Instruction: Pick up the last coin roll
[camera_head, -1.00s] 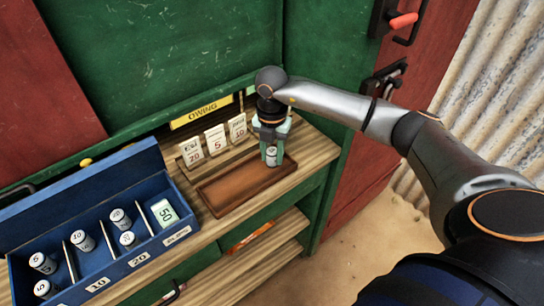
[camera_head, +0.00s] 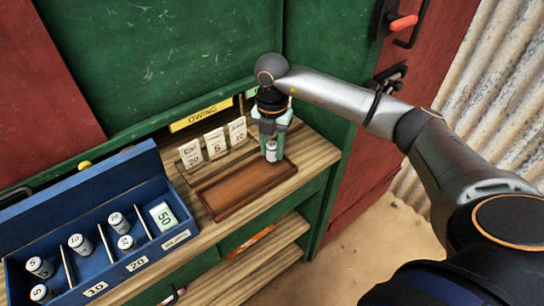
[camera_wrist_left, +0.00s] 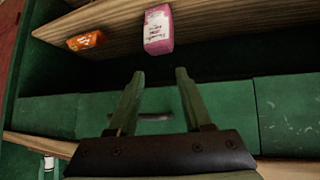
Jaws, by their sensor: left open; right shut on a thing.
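My right gripper (camera_head: 272,138) points down over the right end of the brown wooden tray (camera_head: 222,198). It is shut on a white coin roll (camera_head: 271,153), held upright at the tray; I cannot tell whether the roll touches the tray. More coin rolls lie in the blue cash box (camera_head: 158,258) at the left: one roll (camera_head: 79,243) in the 10 section, two in the 20 section, including this roll (camera_head: 117,222), and two in the 5 section, including this roll (camera_head: 40,267). My left gripper (camera_wrist_left: 160,75) is open and empty in the left wrist view, facing green panels and shelves.
Three price cards (camera_head: 215,142) marked 20, 5 and 10 stand behind the tray under the yellow OWING sign (camera_head: 202,116). A green 50 note (camera_head: 163,215) lies in the box's right section. The left wrist view shows a pink packet (camera_wrist_left: 158,29) and an orange packet (camera_wrist_left: 86,40).

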